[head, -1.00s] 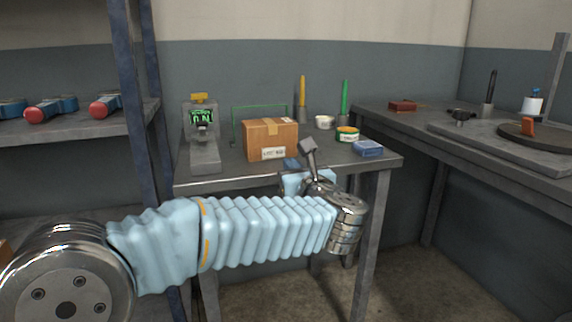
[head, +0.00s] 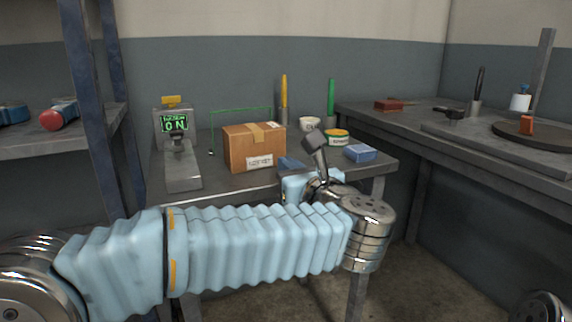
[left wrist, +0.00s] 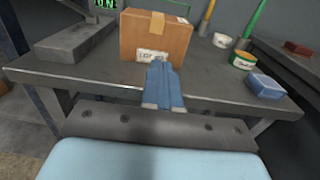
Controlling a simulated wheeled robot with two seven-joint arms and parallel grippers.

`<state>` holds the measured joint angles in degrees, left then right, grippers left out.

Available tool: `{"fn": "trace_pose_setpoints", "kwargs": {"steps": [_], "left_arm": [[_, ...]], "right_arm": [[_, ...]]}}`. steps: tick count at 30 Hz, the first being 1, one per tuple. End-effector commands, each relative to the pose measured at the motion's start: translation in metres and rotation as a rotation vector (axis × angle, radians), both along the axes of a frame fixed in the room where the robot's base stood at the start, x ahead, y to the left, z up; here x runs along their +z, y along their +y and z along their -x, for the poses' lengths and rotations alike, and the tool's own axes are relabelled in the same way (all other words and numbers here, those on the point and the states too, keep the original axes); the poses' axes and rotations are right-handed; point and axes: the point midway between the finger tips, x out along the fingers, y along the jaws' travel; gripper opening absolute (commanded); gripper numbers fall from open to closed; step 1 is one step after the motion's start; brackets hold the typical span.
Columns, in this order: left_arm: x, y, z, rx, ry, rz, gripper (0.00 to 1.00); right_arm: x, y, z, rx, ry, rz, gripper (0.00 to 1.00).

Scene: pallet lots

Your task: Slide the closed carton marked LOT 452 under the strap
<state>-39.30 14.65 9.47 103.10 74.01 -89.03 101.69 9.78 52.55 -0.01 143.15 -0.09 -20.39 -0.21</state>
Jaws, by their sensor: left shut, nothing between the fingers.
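A closed brown carton (head: 255,147) with tape over its top stands on the grey table (head: 225,188). Its white front label is too small to read surely; in the left wrist view the carton (left wrist: 155,35) shows a label starting "LOT", partly hidden by my fingers. A thin green strap (head: 240,111) stretches level behind and above the carton, which stands in front of it. My left gripper (head: 290,163) has blue fingers, shut and empty, just in front of the carton's lower right. In the left wrist view the gripper (left wrist: 162,72) points at the carton's front.
A grey device (head: 180,150) with a green "ON" display stands left of the carton. To the right are a white cup (head: 309,124), an open tin (head: 337,137), a blue box (head: 360,153) and yellow and green upright sticks. A shelf post (head: 92,90) rises at left.

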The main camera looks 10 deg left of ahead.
Motion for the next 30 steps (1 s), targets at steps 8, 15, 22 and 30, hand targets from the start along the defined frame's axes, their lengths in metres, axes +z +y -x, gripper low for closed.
{"fn": "trace_pose_setpoints", "kwargs": {"steps": [8, 15, 22, 30], "left_arm": [[0.001, 0.036, -0.05, 0.004, 0.002, 0.0, 0.0], [0.001, 0.056, -0.08, 0.002, 0.001, 0.001, 0.0], [0.0, 0.062, -0.09, -0.001, 0.0, 0.0, 0.0], [0.0, 0.063, -0.09, 0.0, 0.0, 0.0, 0.0]], "right_arm": [[0.01, -0.001, 0.0, -0.001, -0.001, 0.002, 0.43], [0.016, -0.002, -0.001, -0.002, -0.003, 0.004, 0.43], [0.017, -0.002, -0.001, -0.003, -0.004, 0.005, 0.43], [0.016, -0.002, -0.001, -0.003, -0.004, 0.005, 0.43]]}}
